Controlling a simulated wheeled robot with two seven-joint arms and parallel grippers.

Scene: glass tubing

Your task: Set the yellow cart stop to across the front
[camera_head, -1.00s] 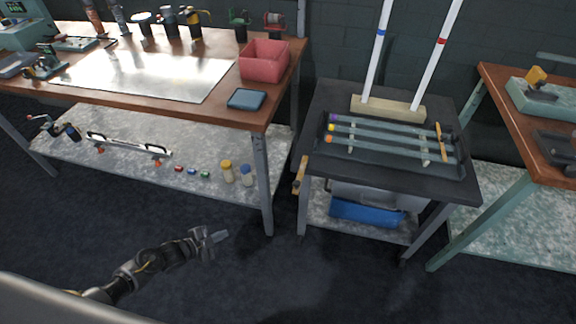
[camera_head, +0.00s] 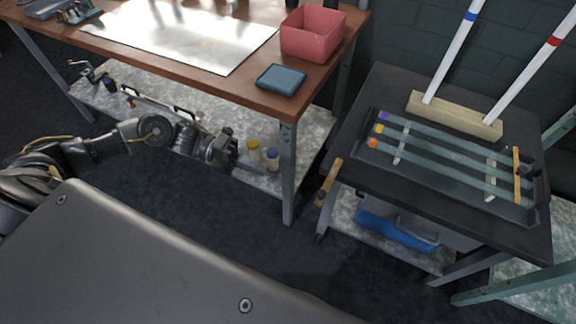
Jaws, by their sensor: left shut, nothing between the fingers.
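The yellow cart stop (camera_head: 328,182) is a short yellow-orange bar at the left edge of the dark cart (camera_head: 385,90), sloping down beside the cart's left front leg. It does not lie across the front. My left gripper (camera_head: 250,166) is shut and empty, left of the stop and apart from it, in front of the workbench's lower shelf. My right gripper is not in view.
The cart top bears a black tray (camera_head: 450,190) of glass tubes and a wooden block (camera_head: 455,117) holding two white rods. A wooden workbench (camera_head: 215,85) stands at left, its leg (camera_head: 288,175) between my gripper and the cart. Dark floor is clear in front.

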